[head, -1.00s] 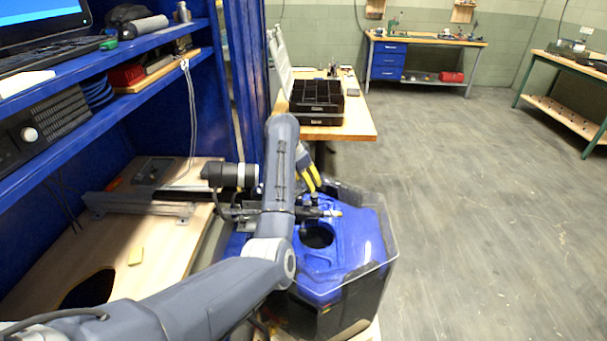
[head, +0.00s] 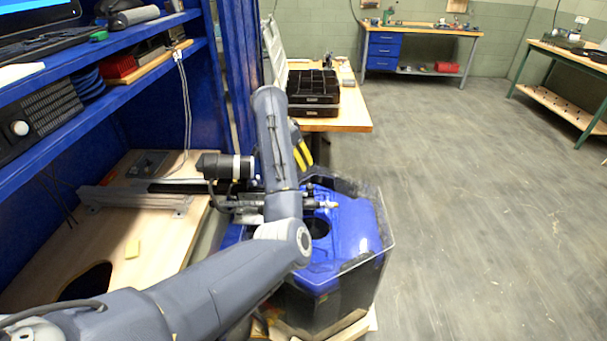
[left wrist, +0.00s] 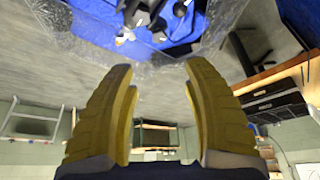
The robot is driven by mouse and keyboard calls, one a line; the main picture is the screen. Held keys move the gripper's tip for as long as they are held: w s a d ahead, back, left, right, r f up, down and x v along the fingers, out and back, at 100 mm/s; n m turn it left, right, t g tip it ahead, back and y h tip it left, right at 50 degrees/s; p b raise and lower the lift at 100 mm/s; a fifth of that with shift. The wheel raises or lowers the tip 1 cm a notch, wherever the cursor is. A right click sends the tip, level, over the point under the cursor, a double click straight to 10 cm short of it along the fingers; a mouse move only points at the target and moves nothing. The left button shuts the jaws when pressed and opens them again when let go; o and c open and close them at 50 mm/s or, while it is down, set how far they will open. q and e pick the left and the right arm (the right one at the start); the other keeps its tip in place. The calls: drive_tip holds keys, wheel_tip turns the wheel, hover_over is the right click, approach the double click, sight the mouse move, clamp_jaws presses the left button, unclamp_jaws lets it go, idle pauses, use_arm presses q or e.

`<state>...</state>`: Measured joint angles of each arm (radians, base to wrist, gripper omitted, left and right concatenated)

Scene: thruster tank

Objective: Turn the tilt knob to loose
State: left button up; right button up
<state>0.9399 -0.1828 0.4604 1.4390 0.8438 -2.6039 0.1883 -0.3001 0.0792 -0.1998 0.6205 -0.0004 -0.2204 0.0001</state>
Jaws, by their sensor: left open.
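The tank (head: 362,278) stands low in the middle of the head view, with clear walls and a blue cover (head: 358,228) with a dark round opening. A dark thruster mount (head: 310,200) with a light tip sits at its far left side, partly hidden by my left arm. It shows small at the top of the left wrist view (left wrist: 140,18). I cannot single out the tilt knob on it. My left gripper (left wrist: 158,72), with yellow ribbed fingers, is open and empty. In the head view its fingers (head: 302,148) are beyond the mount, apart from it.
A wooden table (head: 352,112) with a black compartment organizer (head: 313,93) stands close behind the tank. A blue shelf rack (head: 165,95) and wooden bench top (head: 140,225) are at left. The grey floor at right is clear.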

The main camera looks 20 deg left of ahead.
use_arm(q)
drive_tip(key=r, duration=0.2)
approach(310, 186)
drive_tip(key=x, duration=0.9)
drive_tip(key=shift+s+f, duration=0.1)
drive_tip(key=shift+c, duration=0.2)
drive_tip(key=c, duration=1)
clamp_jaws()
